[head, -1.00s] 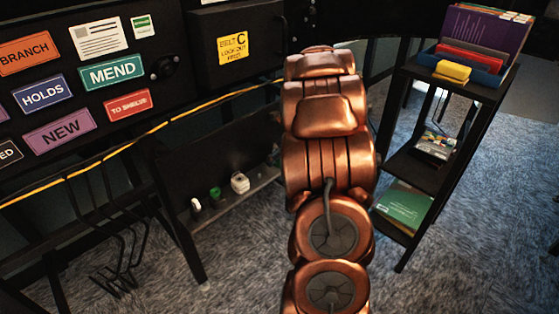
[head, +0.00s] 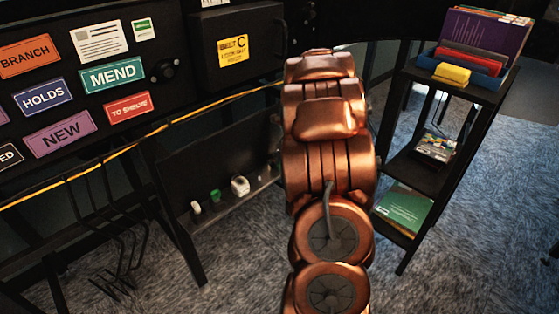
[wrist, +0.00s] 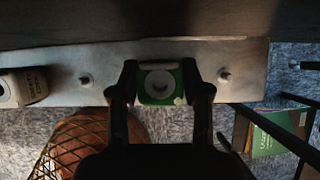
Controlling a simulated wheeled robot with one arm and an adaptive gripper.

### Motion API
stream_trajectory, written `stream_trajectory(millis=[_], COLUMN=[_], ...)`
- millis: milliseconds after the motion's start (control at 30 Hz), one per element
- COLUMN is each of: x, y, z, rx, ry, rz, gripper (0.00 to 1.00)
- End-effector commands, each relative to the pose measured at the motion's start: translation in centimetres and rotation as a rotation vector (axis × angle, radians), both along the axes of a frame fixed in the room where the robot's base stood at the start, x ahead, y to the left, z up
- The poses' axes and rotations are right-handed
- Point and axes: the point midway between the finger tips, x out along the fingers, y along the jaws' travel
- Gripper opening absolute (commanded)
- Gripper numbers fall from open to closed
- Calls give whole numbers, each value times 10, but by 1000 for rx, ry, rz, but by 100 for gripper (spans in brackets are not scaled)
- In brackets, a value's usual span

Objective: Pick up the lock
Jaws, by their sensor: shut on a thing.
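The lock (wrist: 160,99) shows in the wrist view as a green body with a pale round part and a dark curve in its middle. My gripper (wrist: 160,88) is shut on it, with one dark finger against each side. The lock is over or at a pale ledge (wrist: 120,57); I cannot tell whether it touches it. In the head view my copper arm hides the gripper and the held lock.
On the low shelf stand a white piece (head: 240,185), a green piece (head: 215,195) and a small pale piece (head: 195,207). A dark rack (head: 430,170) with books stands right of my arm. Carpet lies below.

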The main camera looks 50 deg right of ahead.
Motion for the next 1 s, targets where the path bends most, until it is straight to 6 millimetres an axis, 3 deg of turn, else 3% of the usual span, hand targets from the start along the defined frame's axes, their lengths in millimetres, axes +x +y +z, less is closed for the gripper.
stream_trajectory(millis=[433, 767, 1000], x=[-1, -23, -50], y=[1, 29, 66], z=[38, 40, 44], rx=[-2, 0, 1], ry=[-2, -2, -1], rz=[-1, -2, 0], gripper=[7, 7, 7])
